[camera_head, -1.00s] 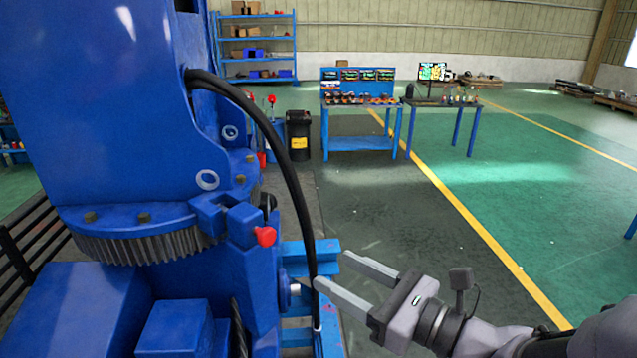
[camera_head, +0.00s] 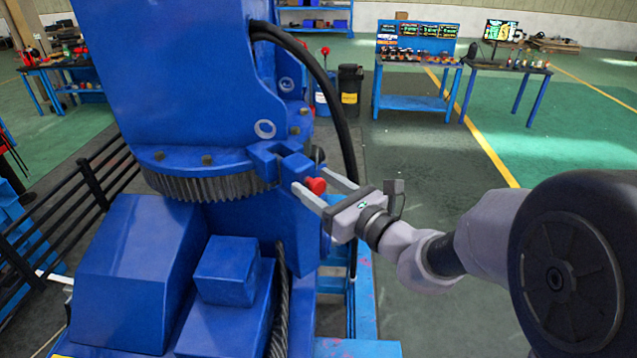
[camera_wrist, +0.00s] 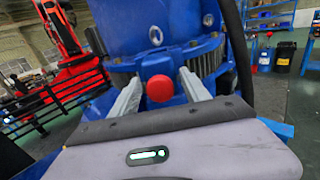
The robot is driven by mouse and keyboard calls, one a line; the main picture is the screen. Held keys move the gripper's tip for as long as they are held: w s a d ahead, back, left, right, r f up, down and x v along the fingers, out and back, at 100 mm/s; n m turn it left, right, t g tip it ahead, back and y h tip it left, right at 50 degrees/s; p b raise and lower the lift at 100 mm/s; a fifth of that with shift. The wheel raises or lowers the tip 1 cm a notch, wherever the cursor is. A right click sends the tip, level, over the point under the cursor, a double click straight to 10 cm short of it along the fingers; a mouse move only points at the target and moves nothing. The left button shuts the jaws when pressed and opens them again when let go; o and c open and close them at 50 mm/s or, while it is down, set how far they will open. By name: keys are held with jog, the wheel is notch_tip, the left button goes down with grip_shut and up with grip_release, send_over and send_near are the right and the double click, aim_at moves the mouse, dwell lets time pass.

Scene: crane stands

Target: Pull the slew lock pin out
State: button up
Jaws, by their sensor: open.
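The slew lock pin shows as a red knob (camera_head: 316,186) on the blue bracket (camera_head: 290,168) beside the toothed slewing ring (camera_head: 205,187). The pin's shaft is hidden. My gripper (camera_head: 318,184) is open, with its two grey fingers pointing at the bracket and the red knob between them in the head view. In the wrist view the red knob (camera_wrist: 160,89) sits between the open fingers (camera_wrist: 160,88), a little nearer the left one. I see a gap on each side of it, so the fingers do not appear to grip it.
A black hose (camera_head: 335,100) curves down behind the bracket, close to my gripper. Blue crane housing (camera_head: 180,70) rises above the ring. Blue boxes (camera_head: 228,270) stand below. Open floor (camera_head: 425,150) lies to the right, with a workbench (camera_head: 412,103) farther back.

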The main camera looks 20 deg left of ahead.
grip_shut()
jog(key=shift+s, duration=0.1)
dwell(1.2)
